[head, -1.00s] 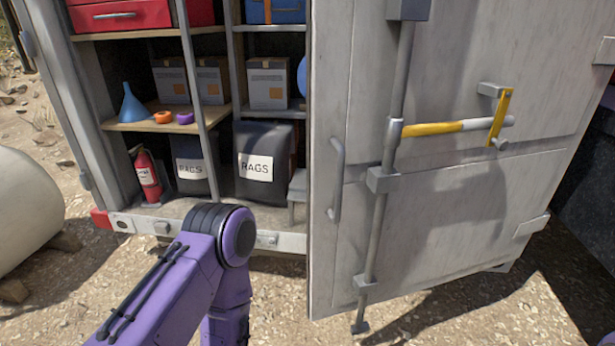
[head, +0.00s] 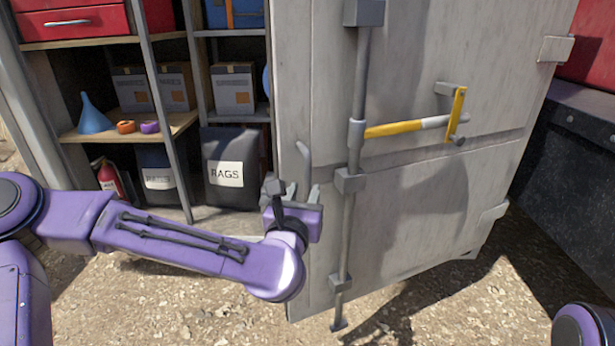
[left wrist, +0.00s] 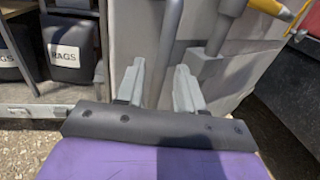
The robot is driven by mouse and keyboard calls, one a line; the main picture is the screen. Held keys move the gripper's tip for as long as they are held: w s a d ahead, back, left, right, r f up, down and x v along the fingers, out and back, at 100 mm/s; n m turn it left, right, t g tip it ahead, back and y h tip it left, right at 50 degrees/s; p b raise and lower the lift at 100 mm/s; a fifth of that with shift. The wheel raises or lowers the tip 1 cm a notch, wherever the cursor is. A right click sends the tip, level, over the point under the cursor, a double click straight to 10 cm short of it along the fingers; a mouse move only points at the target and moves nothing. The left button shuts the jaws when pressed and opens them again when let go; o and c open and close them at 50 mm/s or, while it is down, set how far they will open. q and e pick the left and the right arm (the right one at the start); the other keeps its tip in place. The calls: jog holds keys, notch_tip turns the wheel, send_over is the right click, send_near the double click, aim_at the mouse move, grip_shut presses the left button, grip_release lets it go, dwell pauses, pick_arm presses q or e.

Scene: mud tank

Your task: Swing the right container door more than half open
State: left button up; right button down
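The grey right container door (head: 420,215) stands partly open, with its free edge toward me on the left and the shelves showing past it. A bent grey grab handle (head: 305,165) sits near that free edge. A vertical lock rod (head: 352,230) and a yellow-and-white lever (head: 400,129) are on the door face. My left gripper (head: 292,192) is just below and in front of the grab handle. In the left wrist view its fingers (left wrist: 157,85) are apart, with the handle (left wrist: 171,35) beyond the gap; contact is not visible. My right gripper is out of view.
Inside the container are shelves with boxes, a blue funnel (head: 94,115), a rags bin (head: 232,185) and a partly hidden fire extinguisher (head: 108,178). A dark block (head: 575,170) stands to the right beyond the door. The gravel (head: 170,305) in front looks clear.

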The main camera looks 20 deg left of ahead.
aim_at(307, 188)
pick_arm(q)
jog(key=w, duration=0.3)
jog(key=shift+w+a, duration=0.15)
jog(key=shift+w, duration=0.1)
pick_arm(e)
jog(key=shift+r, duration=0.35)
